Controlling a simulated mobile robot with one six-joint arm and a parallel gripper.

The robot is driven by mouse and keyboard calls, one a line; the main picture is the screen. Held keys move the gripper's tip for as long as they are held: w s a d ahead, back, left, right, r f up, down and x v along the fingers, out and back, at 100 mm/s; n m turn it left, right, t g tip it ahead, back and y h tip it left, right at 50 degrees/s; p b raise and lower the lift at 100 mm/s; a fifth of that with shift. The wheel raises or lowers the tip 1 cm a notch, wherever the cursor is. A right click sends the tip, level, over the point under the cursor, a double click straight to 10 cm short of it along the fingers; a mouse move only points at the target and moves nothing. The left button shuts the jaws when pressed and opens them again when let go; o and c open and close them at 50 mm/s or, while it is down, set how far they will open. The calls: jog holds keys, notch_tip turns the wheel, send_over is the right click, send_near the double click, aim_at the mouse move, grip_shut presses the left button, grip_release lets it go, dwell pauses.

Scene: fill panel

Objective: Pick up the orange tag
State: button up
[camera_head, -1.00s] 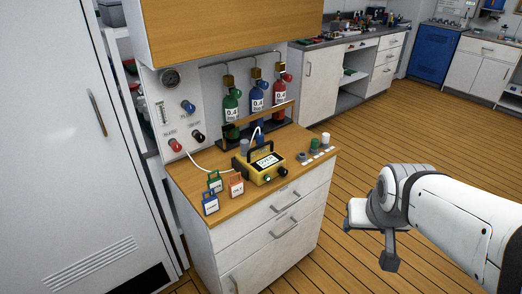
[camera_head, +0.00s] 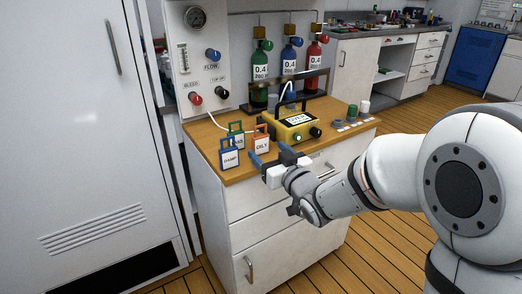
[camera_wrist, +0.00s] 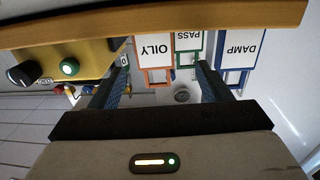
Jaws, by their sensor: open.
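The orange tag (camera_head: 261,138), with a white label reading OILY, stands on the wooden counter (camera_head: 205,137) near its front edge. It also shows in the wrist view (camera_wrist: 155,47), upside down, ahead of and between my fingers. My gripper (camera_head: 270,159) is at the counter's front edge, just in front of the orange tag. In the wrist view my gripper (camera_wrist: 160,82) has its two blue fingers wide apart, with nothing held between them. I cannot tell the exact gap to the tag.
A blue DAMP tag (camera_head: 229,156) and a green PASS tag (camera_head: 236,132) stand close by on the left. A yellow device (camera_head: 294,129) with a screen stands close on the right. Gas bottles (camera_head: 260,67) stand behind. Drawers are below the counter edge.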

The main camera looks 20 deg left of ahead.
aim_at(262, 142)
jog(key=b+x, duration=0.1)
jog(key=x, duration=0.5)
jog(key=shift+w+f, duration=0.15)
jog(key=shift+w, duration=0.3)
jog(key=c, duration=1.1)
notch_tip(262, 142, up, 10)
jog(key=p, duration=0.3)
